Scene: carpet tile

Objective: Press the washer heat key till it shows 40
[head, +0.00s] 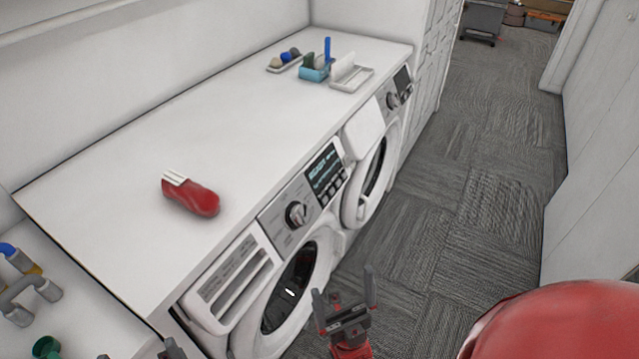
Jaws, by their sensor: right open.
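The near white front-loading machine, with a drawer at its left, looks like the washer (229,287). Its panel has a round knob (296,213) and a dark display (324,168) with small lit text, too small to read. A row of small keys (333,187) runs along the display's lower edge; I cannot tell which is the heat key. My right gripper (343,281) is open and empty, in front of the washer's round door and below the panel, apart from the keys. Dark tips at the bottom left edge may be my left gripper (138,353), mostly cut off.
A second machine (362,133) stands beyond the washer. The white counter (130,190) above holds a red shoe-like object (191,195), a blue caddy (315,72) and white trays. A basin with taps (30,292) is at left. Grey carpet (460,190) at right is clear.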

